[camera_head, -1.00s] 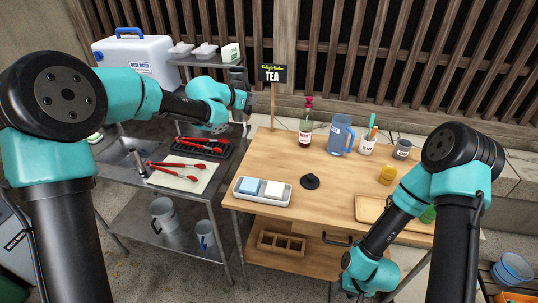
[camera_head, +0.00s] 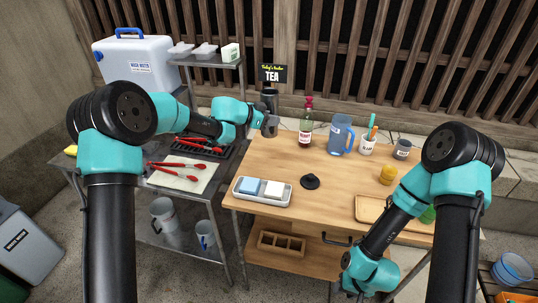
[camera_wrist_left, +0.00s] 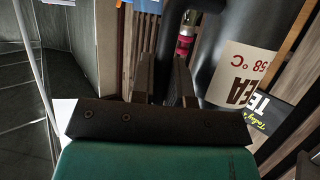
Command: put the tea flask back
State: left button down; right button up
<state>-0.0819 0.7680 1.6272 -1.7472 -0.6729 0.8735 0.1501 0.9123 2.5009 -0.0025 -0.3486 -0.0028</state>
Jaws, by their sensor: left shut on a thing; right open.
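The tea flask (camera_head: 270,101) is a dark tall cylinder held up at the back left of the wooden table, by the TEA sign. In the left wrist view its dark body (camera_wrist_left: 220,75) shows a cream label reading TEA and 58 °C. My left gripper (camera_head: 267,127) is shut on the flask's dark handle, which shows between the fingers in the wrist view. A round black mat (camera_head: 310,181) lies bare on the table. My right arm hangs at the table's front right; its gripper is out of sight below the picture.
A sauce bottle (camera_head: 306,125), a blue jug (camera_head: 340,135) and cups stand along the table's back. A tray with two blocks (camera_head: 262,191) lies front left. The TEA sign (camera_head: 272,74) stands close to the flask. A steel shelf (camera_head: 216,61) is at left.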

pick_arm(q)
jog(key=shift+f, duration=3.1)
jog(key=shift+f, duration=2.05)
jog(key=c, duration=1.1)
grip_release()
send_near(272, 132)
jog(key=f, duration=0.1)
jog(key=a+f, duration=0.1)
jog(key=f, duration=0.2)
jog(key=shift+a, duration=0.35)
